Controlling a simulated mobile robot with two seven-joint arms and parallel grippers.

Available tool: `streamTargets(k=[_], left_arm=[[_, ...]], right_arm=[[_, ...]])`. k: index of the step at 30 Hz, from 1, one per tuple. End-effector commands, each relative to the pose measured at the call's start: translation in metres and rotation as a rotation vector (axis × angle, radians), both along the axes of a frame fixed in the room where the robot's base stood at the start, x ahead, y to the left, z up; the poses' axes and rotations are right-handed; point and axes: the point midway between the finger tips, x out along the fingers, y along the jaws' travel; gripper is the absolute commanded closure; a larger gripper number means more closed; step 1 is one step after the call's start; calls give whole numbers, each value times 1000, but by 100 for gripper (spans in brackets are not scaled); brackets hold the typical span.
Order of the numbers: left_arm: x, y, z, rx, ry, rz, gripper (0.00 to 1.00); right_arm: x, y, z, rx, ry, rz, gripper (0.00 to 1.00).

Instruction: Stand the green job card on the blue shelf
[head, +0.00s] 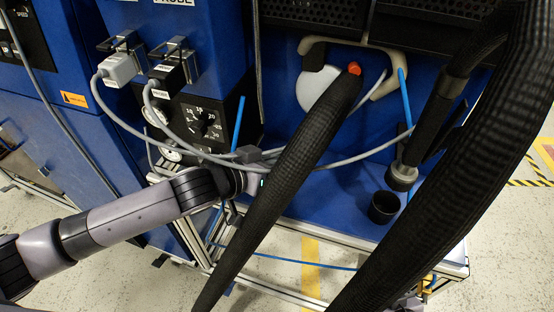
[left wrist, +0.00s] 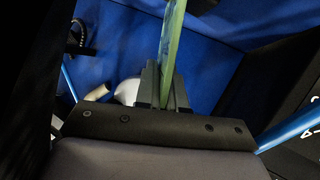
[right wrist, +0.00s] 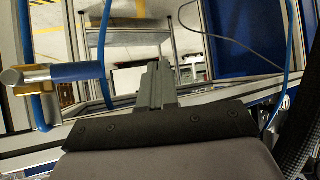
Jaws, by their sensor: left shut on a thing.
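The green job card (left wrist: 173,28) shows edge-on in the left wrist view, as a thin upright green strip. My left gripper (left wrist: 163,82) is shut on it, and the card sticks out beyond the fingertips. In the head view my left arm reaches in from the left over the blue shelf (head: 338,212). The left fingers and the card are hidden there behind a thick black hose. My right gripper (right wrist: 157,82) shows in the right wrist view with its fingers together and nothing between them. It is not clearly seen in the head view.
Thick black hoses (head: 290,185) cross in front of the shelf. Grey cables (head: 190,140) hang from plugs on the blue cabinet at left. A black cup (head: 382,208) stands at the shelf's right. A metal fitting with a blue band (right wrist: 60,74) is left of my right gripper.

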Motion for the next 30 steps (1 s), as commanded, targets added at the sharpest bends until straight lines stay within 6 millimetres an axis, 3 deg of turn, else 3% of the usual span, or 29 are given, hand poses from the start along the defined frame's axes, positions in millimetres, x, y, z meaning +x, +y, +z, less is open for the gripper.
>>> streamTargets(k=[7, 9, 10, 21, 30], left_arm=[[0, 0, -3, -1, 0, 1, 100], [0, 0, -2, -1, -1, 0, 68], [0, 0, -2, -1, -1, 0, 66], [-1, 1, 2, 0, 0, 0, 66], [-27, 29, 16, 0, 2, 1, 66]], right_arm=[[0, 0, -1, 0, 0, 0, 100], [0, 0, -1, 0, 0, 0, 100], [0, 0, -1, 0, 0, 0, 100], [0, 0, 1, 0, 0, 0, 100], [0, 0, 1, -1, 0, -1, 100]])
